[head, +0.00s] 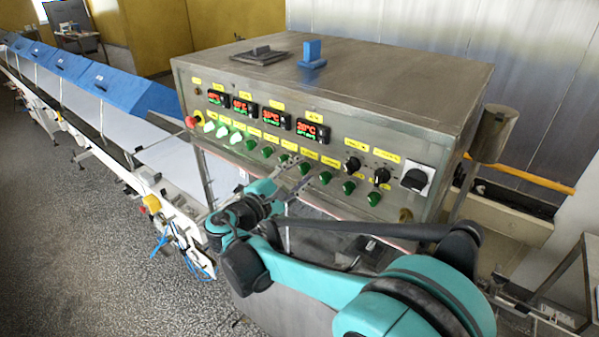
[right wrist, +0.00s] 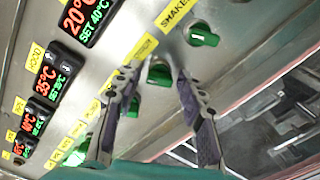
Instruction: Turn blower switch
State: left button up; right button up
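The control panel (head: 285,140) has a row of green switches under yellow labels. In the right wrist view a green switch (right wrist: 159,73) sits between the tips of my right gripper (right wrist: 160,72), under a yellow label (right wrist: 145,46) too blurred to read surely. The two fingers are apart on either side of it, with a visible gap, and do not appear to grip it. In the head view my right gripper (head: 297,180) is at the middle of the switch row, partly hidden by its own arm. My left gripper is not in view.
Another green switch (right wrist: 203,35) is beside a label reading SHAKE. Red and green temperature displays (head: 313,130) run above the switches. Black knobs (head: 382,176) and a rotary main switch (head: 417,179) are at the right. A red button (head: 191,122) is at the left end.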

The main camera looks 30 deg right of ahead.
grip_shut()
jog(key=shift+m, duration=0.4)
jog(key=m+b, duration=0.2)
jog(key=m, duration=0.2)
jog(key=shift+f+m, duration=0.1)
jog(key=shift+m, duration=0.3)
jog(key=m+b, duration=0.1)
jog(key=m, duration=0.5)
jog(key=shift+f+b, duration=0.1)
jog(key=shift+b, duration=0.2)
jog(key=shift+m, duration=0.3)
jog(key=shift+o, duration=2.3)
grip_release()
